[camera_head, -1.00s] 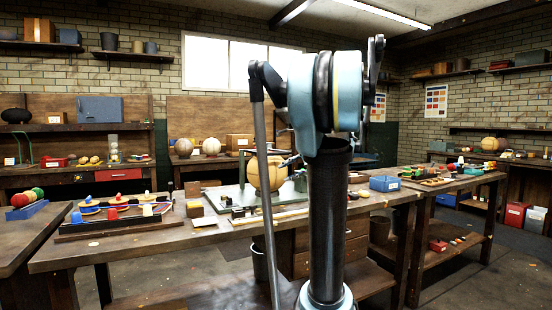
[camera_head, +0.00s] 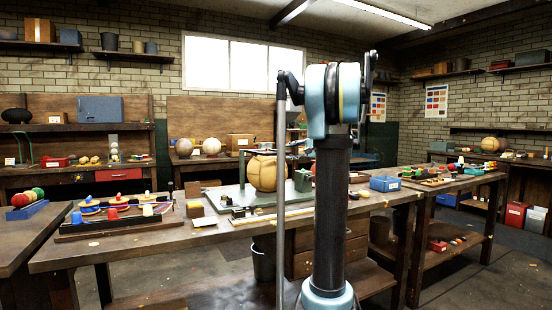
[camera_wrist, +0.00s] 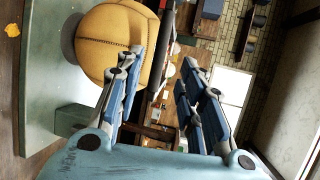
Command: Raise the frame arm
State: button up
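A tan stitched leather ball (camera_head: 263,173) rests on a green base plate (camera_head: 283,198) on the middle bench. A thin green upright (camera_head: 242,167) stands beside it, with a bar running over the ball toward the right, partly hidden by my arm. In the wrist view the ball (camera_wrist: 112,44) sits at upper left on the plate (camera_wrist: 48,75). A dark bar (camera_wrist: 166,32) shows beside the ball, near my left finger; I cannot tell whether it touches. My gripper (camera_wrist: 163,62) is open, its blue fingers apart. My arm hides it in the head view.
On the same bench are a tray with coloured pieces (camera_head: 118,220), a small box (camera_head: 195,209) and a blue bin (camera_head: 385,183). A green block (camera_head: 302,180) stands on the plate right of the ball. Bare bench top lies at front left.

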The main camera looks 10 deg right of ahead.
aim_at(279, 154)
jog(key=x, duration=1)
jog(key=shift+a, duration=0.1)
